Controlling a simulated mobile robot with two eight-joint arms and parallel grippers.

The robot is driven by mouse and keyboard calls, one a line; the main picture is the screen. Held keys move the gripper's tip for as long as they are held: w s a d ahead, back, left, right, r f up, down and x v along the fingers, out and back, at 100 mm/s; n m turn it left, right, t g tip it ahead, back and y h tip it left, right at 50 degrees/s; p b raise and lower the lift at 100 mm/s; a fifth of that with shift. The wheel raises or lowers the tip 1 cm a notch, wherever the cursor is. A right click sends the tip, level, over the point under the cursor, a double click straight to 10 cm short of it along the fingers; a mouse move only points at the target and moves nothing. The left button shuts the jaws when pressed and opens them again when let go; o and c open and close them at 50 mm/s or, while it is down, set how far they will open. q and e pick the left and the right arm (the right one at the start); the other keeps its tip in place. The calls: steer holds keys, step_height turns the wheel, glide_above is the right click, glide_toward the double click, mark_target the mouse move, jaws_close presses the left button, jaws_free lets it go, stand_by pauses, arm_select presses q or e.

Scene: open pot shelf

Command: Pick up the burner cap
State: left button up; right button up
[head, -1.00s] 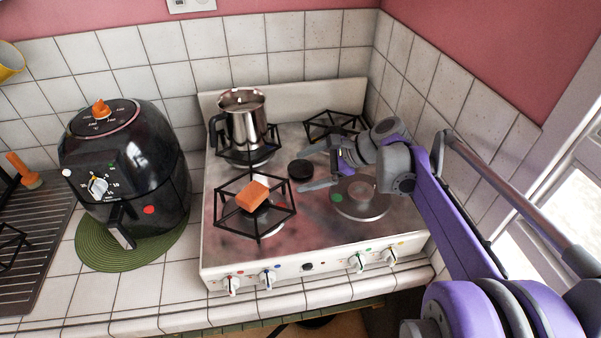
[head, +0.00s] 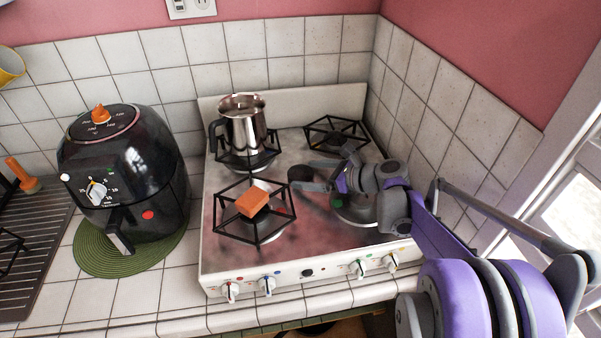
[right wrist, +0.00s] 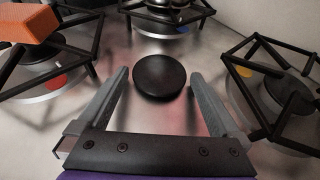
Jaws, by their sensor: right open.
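The burner cap (head: 300,174) is a round black disc lying flat on the steel stove top, between the burners. In the right wrist view the cap (right wrist: 160,76) shows whole, between the fingertips and slightly ahead of them, with a gap on each side. My right gripper (head: 309,176) is open and empty, low over the stove, one finger on each side of the cap. Its two grey fingers also show in the right wrist view (right wrist: 159,84). Whether the fingertips touch the stove top I cannot tell. My left gripper is not in view.
An orange sponge-like block (head: 253,203) sits on the front-left grate (head: 275,228). A steel pot (head: 243,124) stands on the back-left burner. The back-right grate (head: 336,131) is empty. The front-right burner (head: 352,214) is partly behind my gripper. A black air fryer (head: 125,180) stands left.

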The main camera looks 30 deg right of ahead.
steer(key=c, duration=1.1)
steer(key=shift+c, duration=0.2)
